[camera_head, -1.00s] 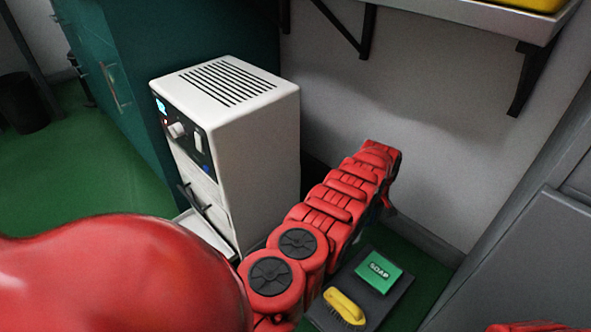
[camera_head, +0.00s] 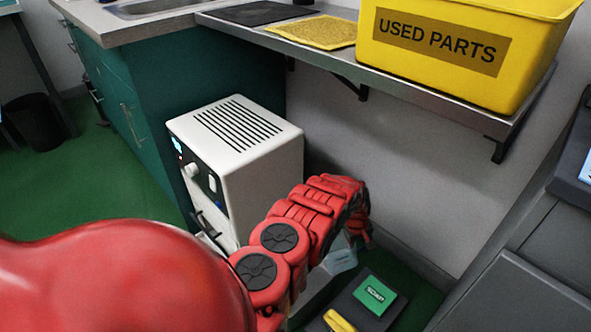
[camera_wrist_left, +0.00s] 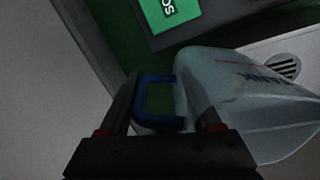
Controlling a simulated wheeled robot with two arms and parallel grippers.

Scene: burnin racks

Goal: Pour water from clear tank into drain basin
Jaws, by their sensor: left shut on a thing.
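The clear tank (camera_wrist_left: 245,95) is translucent with a blue handle (camera_wrist_left: 157,118). My left gripper (camera_wrist_left: 160,100) is shut on that handle in the left wrist view, with the tank to the right of the fingers. The tank (camera_head: 341,258) shows partly below my red left arm in the head view. A white surface with a round slotted grate (camera_wrist_left: 286,67), which looks like the drain basin, lies behind the tank in the wrist view, partly covered by it. Its pale edge (camera_head: 316,291) shows beside the dark mat. I cannot tell the tank's tilt or water level. My right gripper is out of view.
A white vented machine (camera_head: 235,135) stands left of my arm. A dark mat (camera_head: 390,318) holds a green soap box (camera_head: 374,297) and a yellow brush (camera_head: 339,322). A metal shelf (camera_head: 440,105) with a yellow bin (camera_head: 465,55) overhangs the back wall. A grey cabinet (camera_head: 515,295) is at right.

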